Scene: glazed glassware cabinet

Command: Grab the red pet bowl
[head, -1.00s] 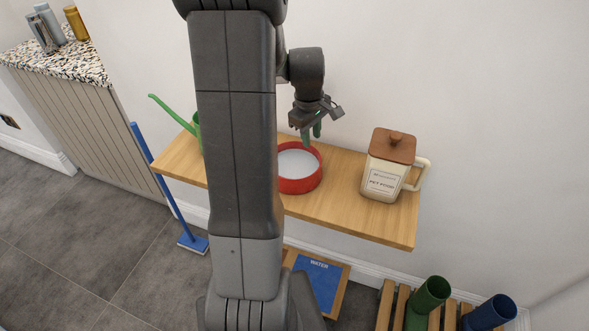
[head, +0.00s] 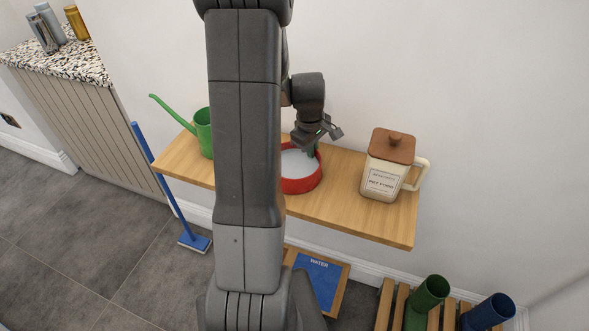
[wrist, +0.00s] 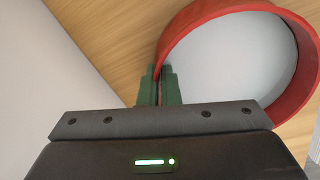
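The red pet bowl (head: 301,185), with a pale grey inside, stands on the wooden shelf, partly hidden behind my arm in the head view. In the wrist view the bowl (wrist: 295,100) fills the upper right. My gripper (wrist: 159,75) has green fingers, which meet the bowl's rim at its left side there, one finger on each side of the wall. Only a narrow gap shows between them, and they look shut on the rim. In the head view my gripper (head: 311,150) is at the bowl's back edge, its fingertips mostly hidden.
A pet food jar (head: 390,165) with a brown lid stands right of the bowl on the wooden shelf (head: 350,222). A green watering can (head: 203,130) stands at the left. Bare shelf lies between bowl and jar. A white wall is behind.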

